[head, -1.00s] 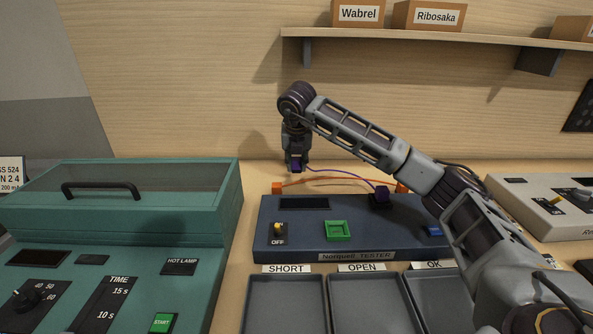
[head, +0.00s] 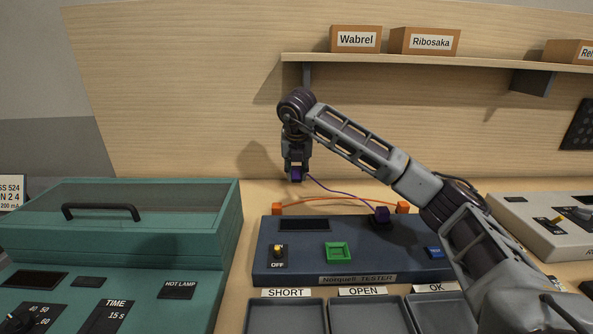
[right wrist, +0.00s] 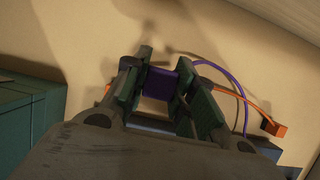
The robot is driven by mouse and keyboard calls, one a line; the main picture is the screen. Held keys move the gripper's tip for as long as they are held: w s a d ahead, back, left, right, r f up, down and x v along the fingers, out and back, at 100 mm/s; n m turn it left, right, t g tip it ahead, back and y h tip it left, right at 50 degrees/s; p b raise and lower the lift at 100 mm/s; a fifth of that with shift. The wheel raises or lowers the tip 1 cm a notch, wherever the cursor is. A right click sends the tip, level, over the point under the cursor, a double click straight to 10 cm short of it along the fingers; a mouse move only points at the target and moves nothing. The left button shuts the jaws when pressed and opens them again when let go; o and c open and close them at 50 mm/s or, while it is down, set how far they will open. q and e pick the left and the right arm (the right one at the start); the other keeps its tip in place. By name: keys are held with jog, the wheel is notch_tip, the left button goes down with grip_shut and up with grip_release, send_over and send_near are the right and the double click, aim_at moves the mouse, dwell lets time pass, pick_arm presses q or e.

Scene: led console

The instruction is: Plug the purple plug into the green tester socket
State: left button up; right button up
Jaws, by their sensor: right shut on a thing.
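A purple plug (head: 296,174) is held in the fingers of my right gripper (head: 296,169), above the bench behind the tester's left part. In the right wrist view the purple plug (right wrist: 160,84) sits between both finger pads of the right gripper (right wrist: 168,90). A thin purple cable (head: 335,189) runs from it to a second purple plug (head: 382,214) standing on the right part of the dark blue tester (head: 300,265). The green tester socket (head: 338,251) is a square frame in the middle of the tester top and looks empty. My left gripper is not in view.
An orange cable (head: 335,200) with orange end blocks (head: 403,207) lies behind the tester. Grey trays (head: 286,316) stand in front of it. A teal machine (head: 125,235) with a lid stands left, a light grey console (head: 545,220) right. A shelf (head: 430,62) hangs above.

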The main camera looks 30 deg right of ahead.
aim_at(300, 177)
jog(key=shift+r, duration=0.3)
jog(key=shift+r+p, duration=0.65)
jog(key=shift+r, duration=0.1)
jog(key=shift+r, duration=0.15)
jog(key=shift+s+a+b, duration=0.15)
jog(key=shift+s+b, duration=0.5)
jog(key=shift+s, duration=1)
jog(key=s+a+b, duration=0.2)
jog(key=s, duration=2)
jog(key=shift+s+a, duration=0.15)
jog(key=shift+s, duration=0.25)
dwell(0.4)
dwell(0.6)
